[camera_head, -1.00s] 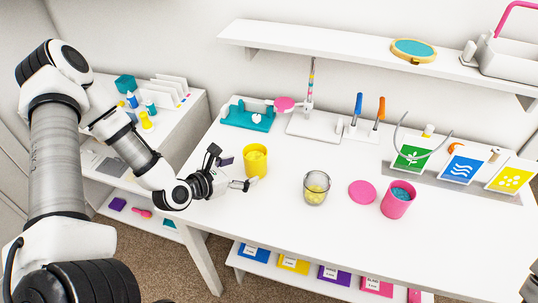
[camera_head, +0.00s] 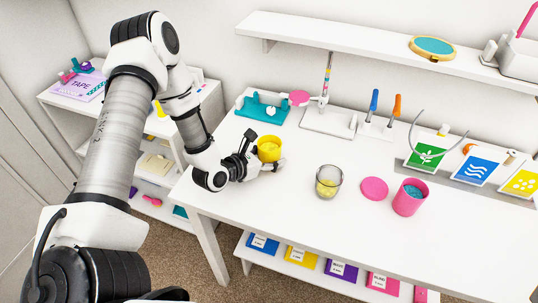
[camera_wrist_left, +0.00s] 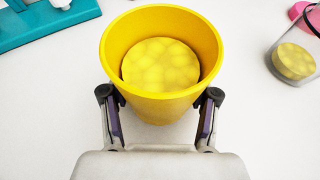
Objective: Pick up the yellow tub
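The yellow tub (camera_head: 269,143) stands upright on the white table; seen from above in the left wrist view (camera_wrist_left: 160,93), it is open-topped with a bumpy yellow filling inside. My left gripper (camera_head: 262,154) is at the tub's near left side in the head view. In the left wrist view, the left gripper's fingers (camera_wrist_left: 160,118) are spread, one on each side of the tub's near lower wall. Their tips are partly hidden under the rim, and I cannot tell whether they touch it. My right gripper is not in view.
A teal holder (camera_head: 262,109) stands behind the tub. A glass jar (camera_head: 328,182) with yellow contents, a pink disc (camera_head: 374,189) and a pink cup (camera_head: 409,198) stand to the right. A white shelf (camera_head: 340,52) runs above the table. The front tabletop is clear.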

